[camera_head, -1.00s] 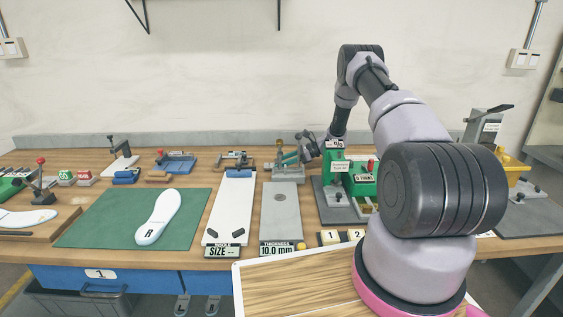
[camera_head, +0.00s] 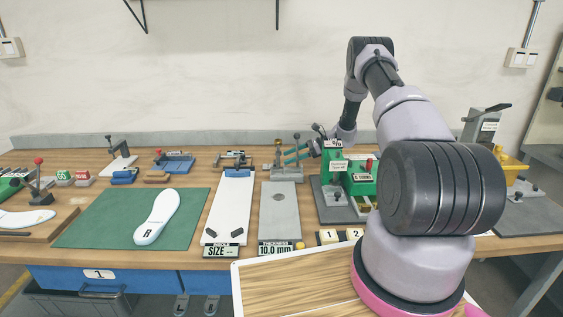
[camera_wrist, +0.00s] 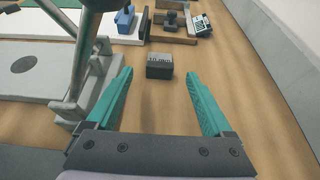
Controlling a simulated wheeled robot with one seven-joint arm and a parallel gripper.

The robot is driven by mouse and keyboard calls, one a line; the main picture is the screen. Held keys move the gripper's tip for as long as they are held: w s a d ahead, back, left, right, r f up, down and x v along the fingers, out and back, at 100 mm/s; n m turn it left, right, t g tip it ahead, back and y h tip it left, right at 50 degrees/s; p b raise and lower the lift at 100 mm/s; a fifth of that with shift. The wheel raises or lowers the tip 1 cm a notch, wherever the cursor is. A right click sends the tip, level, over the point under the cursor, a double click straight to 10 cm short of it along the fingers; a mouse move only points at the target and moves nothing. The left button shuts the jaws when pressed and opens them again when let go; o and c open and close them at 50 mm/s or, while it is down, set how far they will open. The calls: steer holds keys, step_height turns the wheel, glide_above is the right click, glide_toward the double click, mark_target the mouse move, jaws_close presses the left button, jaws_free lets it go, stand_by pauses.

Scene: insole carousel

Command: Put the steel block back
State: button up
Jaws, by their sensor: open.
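The steel block (camera_wrist: 159,66), a small dark grey block with a "10 mm" marking on its top, sits on the wooden bench in the wrist view. My gripper (camera_wrist: 158,78) has teal fingers spread wide and nothing between them. The block lies just beyond the fingertips, roughly centred between them and apart from both. In the head view my gripper (camera_head: 296,155) is behind the thickness gauge plate (camera_head: 280,210), left of the green press (camera_head: 335,170).
The gauge's post and lever (camera_wrist: 80,50) stand close to the left finger in the wrist view. Blue and brown fixtures (camera_wrist: 172,20) sit farther along the bench. Bare wood lies to the right, up to the wall-side ledge. A display (camera_head: 276,249) reads 10.0 mm.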

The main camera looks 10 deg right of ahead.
steer(key=v, duration=0.7)
steer(key=shift+s+d+r, duration=0.1)
steer(key=shift+d+r, duration=0.1)
steer(key=shift+d, duration=0.05)
